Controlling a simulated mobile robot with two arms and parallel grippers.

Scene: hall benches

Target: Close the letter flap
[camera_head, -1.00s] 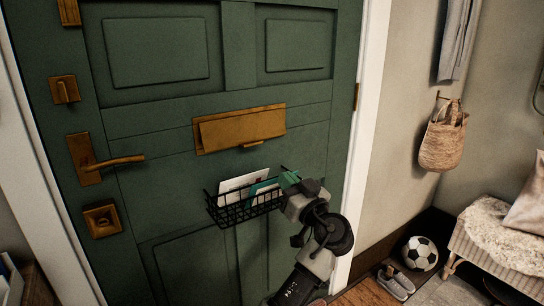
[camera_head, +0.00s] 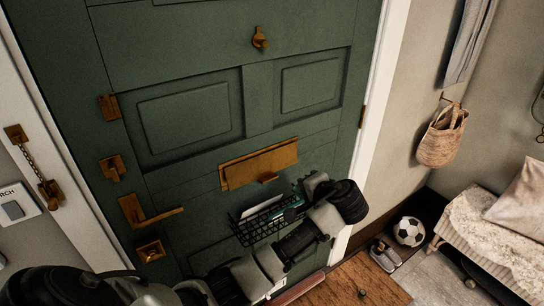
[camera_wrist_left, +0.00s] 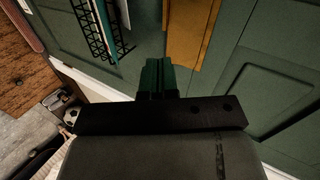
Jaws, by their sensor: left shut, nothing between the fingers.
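The brass letter flap (camera_head: 258,163) is set across the green door, with a small knob at its lower edge. Its lower edge seems to stand out a little from its plate; the exact angle is hard to tell. My left gripper (camera_head: 298,188) is at the lower right of the flap, above the wire basket's right end. In the left wrist view its green fingers (camera_wrist_left: 157,77) are together with nothing between them, just below the brass flap (camera_wrist_left: 190,30) in the picture and apart from it as far as shows. My right gripper is not in view.
A black wire basket (camera_head: 262,222) with letters hangs on the door under the flap, close to my left arm. A brass door handle (camera_head: 150,212) sticks out at the left. A football (camera_head: 408,231), shoes (camera_head: 385,256) and a bench (camera_head: 480,230) are at the right.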

